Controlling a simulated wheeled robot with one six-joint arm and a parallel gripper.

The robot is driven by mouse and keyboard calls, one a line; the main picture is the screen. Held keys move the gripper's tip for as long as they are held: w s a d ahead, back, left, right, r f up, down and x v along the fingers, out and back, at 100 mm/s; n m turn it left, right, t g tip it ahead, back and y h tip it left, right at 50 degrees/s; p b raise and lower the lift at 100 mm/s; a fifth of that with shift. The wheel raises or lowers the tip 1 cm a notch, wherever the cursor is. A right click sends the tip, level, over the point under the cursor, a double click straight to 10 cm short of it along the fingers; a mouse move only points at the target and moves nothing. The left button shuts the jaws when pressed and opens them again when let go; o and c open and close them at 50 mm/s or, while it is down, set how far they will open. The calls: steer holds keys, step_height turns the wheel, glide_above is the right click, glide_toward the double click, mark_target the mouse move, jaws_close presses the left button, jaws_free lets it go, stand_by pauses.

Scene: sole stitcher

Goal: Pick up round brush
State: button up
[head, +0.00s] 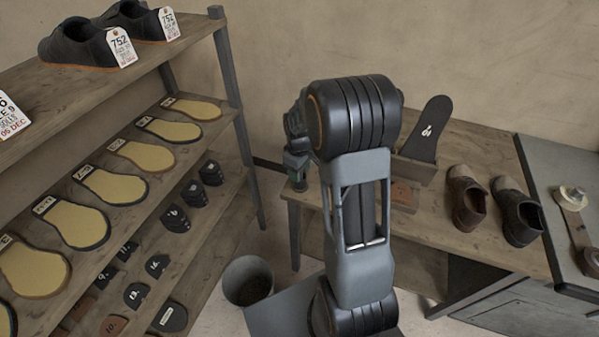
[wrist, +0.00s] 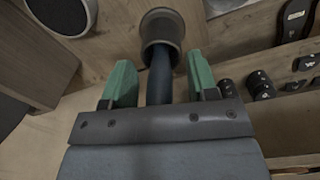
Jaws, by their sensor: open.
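The round brush shows in the wrist view, with a dark grey round head (wrist: 162,27) at the top centre and a dark blue handle (wrist: 160,78) running down toward my gripper (wrist: 161,82). The lower end of the handle is hidden behind my gripper's grey body.
A shelf rack (head: 240,115) with soles and heel pieces stands at the left. A grey bucket (head: 248,281) is on the floor. A wooden holder (head: 412,170) with a black sole (head: 430,130) and a pair of shoes (head: 468,203) are on the bench. A grey machine table (head: 565,170) is at the right.

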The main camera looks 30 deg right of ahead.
steer(key=shift+c, duration=0.2)
jaws_close()
stand_by(0.3)
steer(key=shift+r+p, duration=0.3)
steer(key=shift+r, duration=0.15)
step_height(320, 180, up, 3)
steer(key=shift+s+r+p, duration=0.1)
steer(key=shift+p, duration=1.15)
steer(key=s+r+p, duration=0.7)
steer(key=s+r, duration=0.2)
steer(key=s, duration=0.5)
steer(key=shift+a, duration=0.4)
